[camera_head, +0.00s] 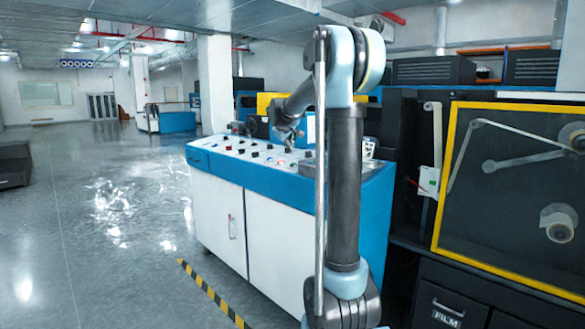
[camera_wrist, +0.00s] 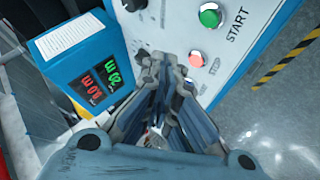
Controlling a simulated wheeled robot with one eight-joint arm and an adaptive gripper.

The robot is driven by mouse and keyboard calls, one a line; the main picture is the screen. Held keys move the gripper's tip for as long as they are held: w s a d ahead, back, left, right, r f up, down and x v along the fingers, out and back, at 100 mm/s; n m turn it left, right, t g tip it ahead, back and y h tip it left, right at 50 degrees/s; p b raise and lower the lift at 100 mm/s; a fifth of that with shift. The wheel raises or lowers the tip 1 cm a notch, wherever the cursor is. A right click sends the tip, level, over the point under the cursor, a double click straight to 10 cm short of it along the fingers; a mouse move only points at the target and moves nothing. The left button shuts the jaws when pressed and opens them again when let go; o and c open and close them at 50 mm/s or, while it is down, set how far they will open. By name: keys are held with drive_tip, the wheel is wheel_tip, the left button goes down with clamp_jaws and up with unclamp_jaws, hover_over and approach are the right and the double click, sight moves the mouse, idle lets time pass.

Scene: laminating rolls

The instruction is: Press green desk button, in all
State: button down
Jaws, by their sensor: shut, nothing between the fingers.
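The green button (camera_wrist: 210,17) is round, sits in a grey ring and has the label START beside it on the white desk panel (camera_wrist: 165,30). My gripper (camera_wrist: 165,62) is shut and empty. In the wrist view its fingertips lie below and left of the green button, apart from it in the picture. In the head view my gripper (camera_head: 291,136) is above the blue and white control desk (camera_head: 222,160). I cannot pick out the green button for certain in the head view.
A red button (camera_wrist: 196,59) marked STOP is close to my fingertips. A blue box with red and green digits (camera_wrist: 95,80) stands at the left. Several small knobs (camera_head: 254,154) cover the desk top. A yellow-framed machine (camera_head: 440,200) stands right. Open floor (camera_head: 110,210) lies left.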

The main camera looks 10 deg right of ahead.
sight(293, 164)
drive_tip(key=shift+w+d+f, duration=0.1)
drive_tip(key=shift+d+f, duration=0.05)
drive_tip(key=shift+f, duration=0.9)
drive_tip(key=shift+w+d+f, duration=0.1)
drive_tip(key=shift+d+f, duration=0.05)
drive_tip(key=shift+f, duration=0.85)
drive_tip(key=shift+w+d+f, duration=0.1)
drive_tip(key=shift+d+f, duration=0.05)
drive_tip(key=shift+f, duration=0.9)
